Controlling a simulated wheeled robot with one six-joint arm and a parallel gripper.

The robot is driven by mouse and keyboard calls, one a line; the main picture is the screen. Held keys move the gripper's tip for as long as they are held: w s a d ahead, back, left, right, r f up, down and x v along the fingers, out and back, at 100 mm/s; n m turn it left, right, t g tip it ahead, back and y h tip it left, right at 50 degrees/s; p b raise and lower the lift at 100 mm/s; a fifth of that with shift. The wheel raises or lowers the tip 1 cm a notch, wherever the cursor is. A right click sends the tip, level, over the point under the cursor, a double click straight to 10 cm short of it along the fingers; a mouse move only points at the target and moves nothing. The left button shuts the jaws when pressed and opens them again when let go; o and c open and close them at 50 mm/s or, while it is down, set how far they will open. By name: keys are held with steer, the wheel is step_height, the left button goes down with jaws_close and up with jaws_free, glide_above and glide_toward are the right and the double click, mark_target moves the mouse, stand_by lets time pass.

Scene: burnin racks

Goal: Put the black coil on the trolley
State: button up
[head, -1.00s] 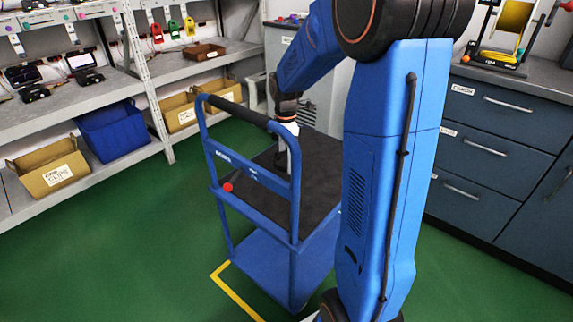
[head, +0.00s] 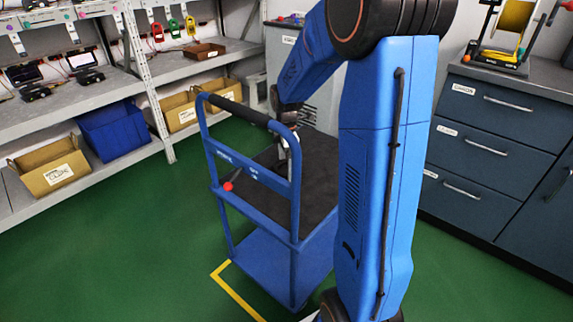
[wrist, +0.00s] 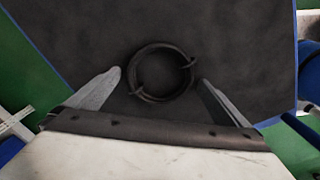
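The black coil (wrist: 162,99) is a dark ring with small ties on its sides. In the wrist view it lies on the dark top mat of the blue trolley (wrist: 235,35). My gripper (wrist: 160,78) is open, with one pale finger on each side of the coil and visible gaps between. In the head view the blue trolley (head: 318,205) stands in mid-picture. My gripper (head: 287,152) is low over its top deck, partly hidden behind the push handle. The coil cannot be made out in the head view.
Grey shelving (head: 150,80) with a blue bin (head: 113,130) and cardboard boxes stands at the left. Dark drawers (head: 490,150) stand at the right, with a yellow spool (head: 515,18) on top. The green floor (head: 130,240) left of the trolley is clear.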

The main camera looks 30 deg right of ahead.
step_height(320, 180, up, 12)
stand_by(0.6)
steer(key=shift+r, duration=0.1)
stand_by(0.4)
